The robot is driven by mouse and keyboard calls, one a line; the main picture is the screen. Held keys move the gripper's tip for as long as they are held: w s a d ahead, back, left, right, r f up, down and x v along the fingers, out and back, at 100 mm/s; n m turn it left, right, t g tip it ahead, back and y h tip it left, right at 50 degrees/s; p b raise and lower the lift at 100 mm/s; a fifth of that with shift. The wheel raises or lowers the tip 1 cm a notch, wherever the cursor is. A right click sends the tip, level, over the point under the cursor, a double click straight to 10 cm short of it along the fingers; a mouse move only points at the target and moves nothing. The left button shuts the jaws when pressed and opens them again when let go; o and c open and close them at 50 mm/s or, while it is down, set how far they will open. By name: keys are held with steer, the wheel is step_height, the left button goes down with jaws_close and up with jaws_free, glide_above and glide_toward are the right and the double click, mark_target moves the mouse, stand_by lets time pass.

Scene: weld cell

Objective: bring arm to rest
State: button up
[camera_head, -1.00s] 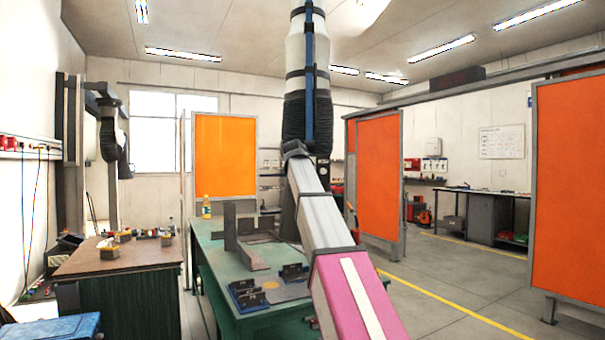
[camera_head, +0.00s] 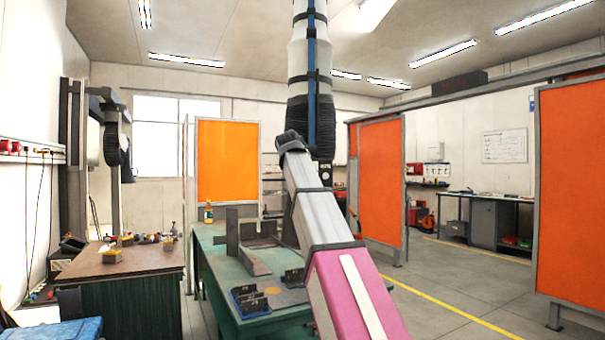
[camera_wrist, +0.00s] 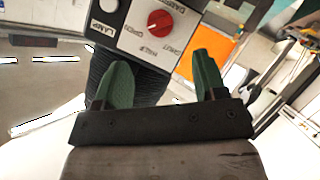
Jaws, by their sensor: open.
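My gripper shows in the wrist view (camera_wrist: 158,80), with two green fingers standing wide apart and nothing between them. Behind the fingers is a grey control panel (camera_wrist: 150,28) with a red knob and printed labels; I cannot tell how far it is from the fingertips. In the head view my arm, with a pink section and a white-grey section, reaches up and away from the lower middle of the picture. Its far end overlaps the dark lower part of a hanging extraction arm (camera_head: 311,85); whether they touch I cannot tell. My gripper's fingers cannot be made out there.
A green table (camera_head: 215,262) with metal brackets (camera_head: 248,258) stands below and left of my arm. A brown-topped bench (camera_head: 140,262) is at left. Orange screens (camera_head: 382,180) (camera_head: 572,190) stand at right. Open floor (camera_head: 450,300) lies at right.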

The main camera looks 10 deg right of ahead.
steer(key=shift+s+a+r, duration=0.25)
steer(key=shift+s+r, duration=0.05)
steer(key=shift+s, duration=0.3)
steer(key=s+d+f+m+g+y, duration=0.1)
steer(key=s+f+g, duration=0.15)
steer(key=f, duration=2.05)
steer(key=s+d+f+g+y, duration=0.1)
steer(key=s+d+f+g, duration=0.15)
steer(key=f, duration=2.05)
steer(key=s+f+m+g+y, duration=0.1)
steer(key=s+f+g, duration=0.2)
steer(key=s+f, duration=0.8)
steer(key=s+f+m+g+y, duration=0.1)
steer(key=s+f+g, duration=0.3)
steer(key=s+f, duration=0.7)
step_height(320, 180, down, 8)
steer(key=shift+s+d+f+m+y, duration=0.1)
steer(key=shift+s+d+m+y, duration=0.1)
steer(key=shift+s+m+y, duration=0.15)
